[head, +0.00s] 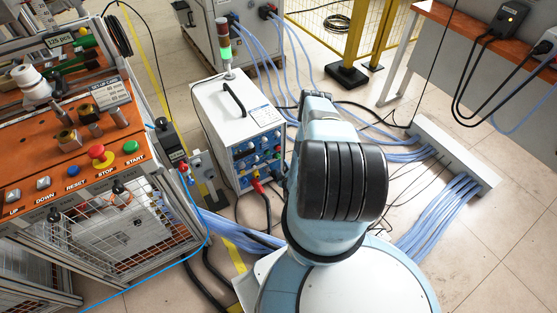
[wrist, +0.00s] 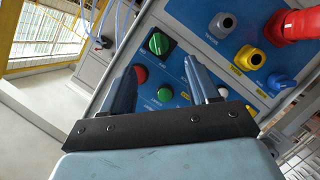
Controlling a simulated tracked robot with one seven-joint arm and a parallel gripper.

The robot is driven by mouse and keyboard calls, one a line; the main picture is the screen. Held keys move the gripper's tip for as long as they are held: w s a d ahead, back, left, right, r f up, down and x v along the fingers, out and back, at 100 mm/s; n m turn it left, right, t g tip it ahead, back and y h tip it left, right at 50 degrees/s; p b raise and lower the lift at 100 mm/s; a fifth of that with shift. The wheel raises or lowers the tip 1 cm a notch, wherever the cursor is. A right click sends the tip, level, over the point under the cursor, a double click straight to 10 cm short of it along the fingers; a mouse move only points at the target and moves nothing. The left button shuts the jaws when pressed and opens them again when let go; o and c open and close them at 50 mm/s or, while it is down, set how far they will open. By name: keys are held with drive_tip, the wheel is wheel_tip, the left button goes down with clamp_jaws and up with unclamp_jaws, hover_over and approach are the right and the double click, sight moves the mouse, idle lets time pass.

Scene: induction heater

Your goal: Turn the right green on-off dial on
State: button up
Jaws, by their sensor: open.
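A round green dial (wrist: 158,42) with a dark knob bar sits on a black square plate on the blue control panel (wrist: 185,45), which looks tilted in the wrist view. My gripper (wrist: 160,68) is open, its two fingers apart and nothing between them. The dial shows just beyond the fingertips, roughly between them; I cannot tell whether they touch it. In the head view the white cabinet (head: 228,108) carries this blue panel (head: 256,153) on its front. My arm hides the gripper there, and the small knobs are hard to tell apart.
A red plug (wrist: 292,25) and yellow and blue connectors are farther right. Blue cables (head: 450,215) run over the floor. An orange-topped workbench (head: 75,150) stands left.

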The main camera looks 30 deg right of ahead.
sight(278, 157)
drive_tip(key=x, duration=0.8)
drive_tip(key=shift+w, duration=0.1)
drive_tip(key=c, duration=1)
